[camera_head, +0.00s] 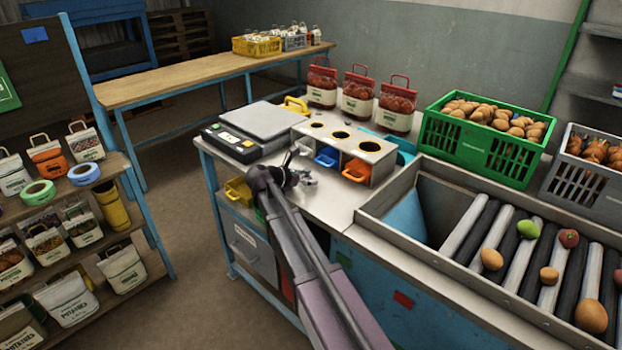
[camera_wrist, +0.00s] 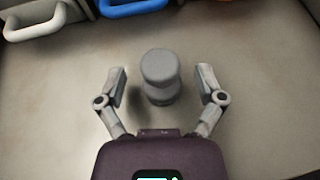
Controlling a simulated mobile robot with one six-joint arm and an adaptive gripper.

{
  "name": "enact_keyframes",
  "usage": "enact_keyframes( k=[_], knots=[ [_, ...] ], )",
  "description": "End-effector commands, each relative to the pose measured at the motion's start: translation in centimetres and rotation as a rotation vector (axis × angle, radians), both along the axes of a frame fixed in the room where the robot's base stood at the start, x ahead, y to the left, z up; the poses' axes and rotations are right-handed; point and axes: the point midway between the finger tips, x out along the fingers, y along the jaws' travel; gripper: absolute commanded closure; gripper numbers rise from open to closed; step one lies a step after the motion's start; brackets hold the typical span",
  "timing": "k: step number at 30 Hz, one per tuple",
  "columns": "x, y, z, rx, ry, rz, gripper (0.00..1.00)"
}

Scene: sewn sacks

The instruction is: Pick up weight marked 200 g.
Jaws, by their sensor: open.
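A small grey cylindrical weight (camera_wrist: 160,76) with a rounded top stands upright on the worktop in the wrist view. No marking can be read on it. My gripper (camera_wrist: 161,84) is open, with one finger on each side of the weight and a gap between each finger and it. In the head view my gripper (camera_head: 299,167) is low over the metal worktop, in front of the bins. There the arm and fingers largely hide the weight, and I cannot pick it out clearly.
Bins with blue (camera_head: 327,157) and orange (camera_head: 357,170) fronts stand just beyond my gripper. A scale (camera_head: 262,119) is behind to the left. A roller tray with produce (camera_head: 520,238) lies to the right. Bare worktop (camera_head: 333,205) shows right of the gripper.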

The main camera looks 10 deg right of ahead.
Motion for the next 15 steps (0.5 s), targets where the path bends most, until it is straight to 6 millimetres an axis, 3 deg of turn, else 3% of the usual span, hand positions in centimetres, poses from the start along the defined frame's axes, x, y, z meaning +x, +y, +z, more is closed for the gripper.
enact_keyframes(
  k=[10, 11, 15],
  knots=[
    [-0.01, 0.02, 0.01, 0.0, 0.0, 0.0, 0.13],
    [-0.01, 0.02, 0.01, 0.0, 0.0, 0.0, 0.19],
    [-0.01, 0.02, 0.01, 0.0, 0.0, 0.0, 0.6]
  ],
)
